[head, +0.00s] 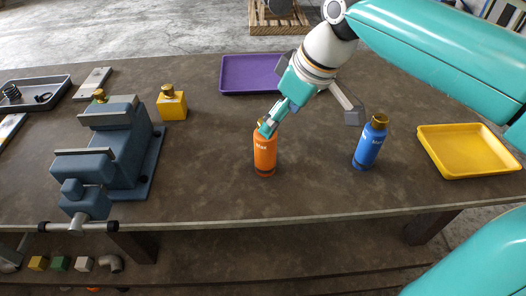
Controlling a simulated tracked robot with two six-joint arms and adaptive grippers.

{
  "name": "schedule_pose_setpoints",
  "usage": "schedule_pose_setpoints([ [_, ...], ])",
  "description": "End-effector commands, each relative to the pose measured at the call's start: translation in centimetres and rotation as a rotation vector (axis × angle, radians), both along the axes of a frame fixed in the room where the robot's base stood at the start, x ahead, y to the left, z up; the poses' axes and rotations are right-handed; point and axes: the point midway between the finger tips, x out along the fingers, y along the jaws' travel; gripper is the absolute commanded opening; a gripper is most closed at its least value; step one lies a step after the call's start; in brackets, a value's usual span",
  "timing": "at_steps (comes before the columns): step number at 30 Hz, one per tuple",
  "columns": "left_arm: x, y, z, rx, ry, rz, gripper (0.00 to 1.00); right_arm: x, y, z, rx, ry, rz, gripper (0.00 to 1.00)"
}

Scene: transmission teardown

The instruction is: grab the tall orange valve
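The tall orange piece (265,152) is bottle-shaped with a dark base ring and stands upright near the table's front edge, in the middle of the head view. My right gripper (305,100) comes in from the upper right with its fingers spread wide and nothing between them. One teal finger overlaps the orange piece's top and hides it; I cannot tell whether they touch. My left gripper is not in view.
A blue bottle-shaped piece (369,146) stands to the right, beside a yellow tray (466,172). A purple tray (240,88) lies behind. A yellow square piece (172,107) and a blue vise (125,160) stand left. Table between vise and orange piece is clear.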

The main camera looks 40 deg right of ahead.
Motion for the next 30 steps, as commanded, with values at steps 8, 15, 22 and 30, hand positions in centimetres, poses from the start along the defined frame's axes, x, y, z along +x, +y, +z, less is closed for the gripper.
schedule_pose_setpoints([
  [8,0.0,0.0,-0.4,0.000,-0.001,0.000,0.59,1.7,0.6,-4.4,0.000,0.003,0.001,0.81],
  [15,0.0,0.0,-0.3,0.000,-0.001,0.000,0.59,2.3,0.6,-5.7,0.000,0.003,-0.001,0.81],
  [22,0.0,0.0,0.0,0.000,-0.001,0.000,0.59,3.7,0.5,-8.6,0.000,0.005,0.001,0.81],
  [30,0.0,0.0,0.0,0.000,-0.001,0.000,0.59,4.2,0.7,-9.7,0.000,0.000,0.000,0.81],
])
